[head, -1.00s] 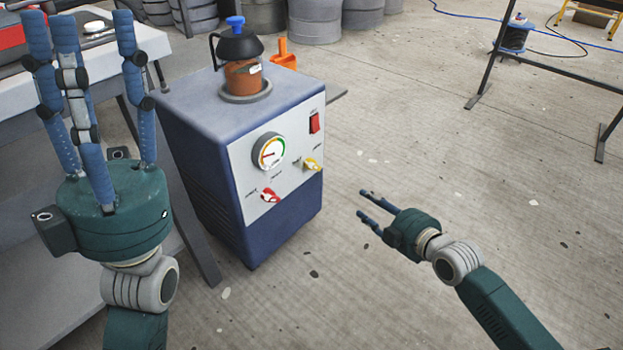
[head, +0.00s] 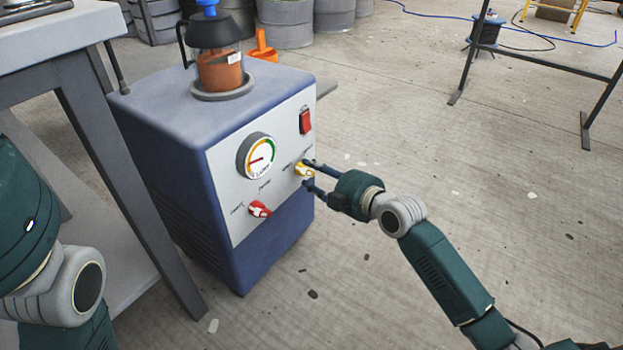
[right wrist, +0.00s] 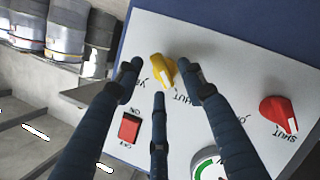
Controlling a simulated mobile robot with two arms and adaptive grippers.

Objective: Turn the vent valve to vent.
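The vent valve is a yellow knob (head: 303,170) on the light front panel of a blue pump unit; it also shows in the right wrist view (right wrist: 158,68). Labels beside it read vent and SHUT, upside down in the wrist view. Its white mark appears to face the SHUT side. My right gripper (head: 311,174) is open, its fingers spread around the knob; the wrist view shows the fingertips (right wrist: 162,72) with the knob between them, and I cannot tell if they touch it. My left gripper (head: 18,220) shows only its body; its fingers are out of view.
A red knob (head: 259,209), a gauge (head: 256,157) and a red switch (head: 305,121) share the panel (head: 228,190). A glass jar (head: 217,68) stands on top. A grey table (head: 82,38) is at the left. Floor to the right is mostly clear.

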